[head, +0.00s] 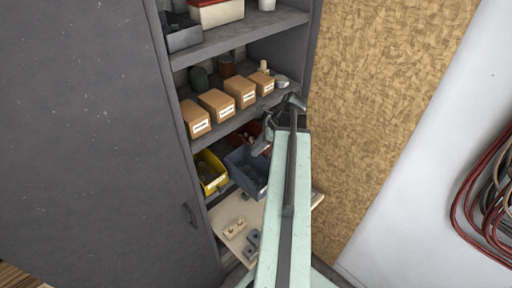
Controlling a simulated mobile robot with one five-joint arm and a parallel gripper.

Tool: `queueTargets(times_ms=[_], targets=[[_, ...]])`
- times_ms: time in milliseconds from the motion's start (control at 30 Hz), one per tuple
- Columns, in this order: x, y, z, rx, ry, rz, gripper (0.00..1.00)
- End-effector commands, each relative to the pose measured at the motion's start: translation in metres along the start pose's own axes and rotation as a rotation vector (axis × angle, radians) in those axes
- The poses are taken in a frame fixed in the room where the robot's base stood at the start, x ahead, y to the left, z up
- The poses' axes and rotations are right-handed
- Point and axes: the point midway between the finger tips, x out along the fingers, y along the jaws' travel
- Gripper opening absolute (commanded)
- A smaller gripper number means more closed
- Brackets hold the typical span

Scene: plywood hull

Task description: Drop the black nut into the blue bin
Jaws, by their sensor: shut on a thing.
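The blue bin (244,174) stands on the lower shelf of the grey cabinet, its open top facing me and partly covered by my arm on the right. My gripper (265,133) is dark and small in this view, at the far end of my pale green arm, over the upper right part of the blue bin as seen here. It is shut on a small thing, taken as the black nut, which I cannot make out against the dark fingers. How high the gripper is above the bin is hard to tell.
A yellow bin (210,172) stands left of the blue bin, and a red bin (246,133) is behind. Cardboard boxes (217,104) line the shelf above. A pale board (236,216) with small parts lies below. The cabinet door (95,150) fills the left.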

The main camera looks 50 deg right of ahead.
Motion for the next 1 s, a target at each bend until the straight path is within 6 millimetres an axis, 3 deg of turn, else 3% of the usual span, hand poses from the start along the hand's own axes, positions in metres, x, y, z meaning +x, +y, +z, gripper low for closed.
queueTargets(times_ms=[33,200,533,567,633,1000], targets=[[0.014,0.0,-0.007,-0.001,0.0,0.0,0.0],[0.033,0.0,-0.016,-0.003,0.0,0.002,0.0],[0.034,0.001,-0.016,-0.004,0.0,0.002,0.0],[0.034,0.001,-0.016,-0.004,0.0,0.002,0.26],[0.034,0.001,-0.016,-0.004,0.0,0.002,0.43],[0.031,0.001,-0.015,-0.004,0.0,0.003,0.43]])
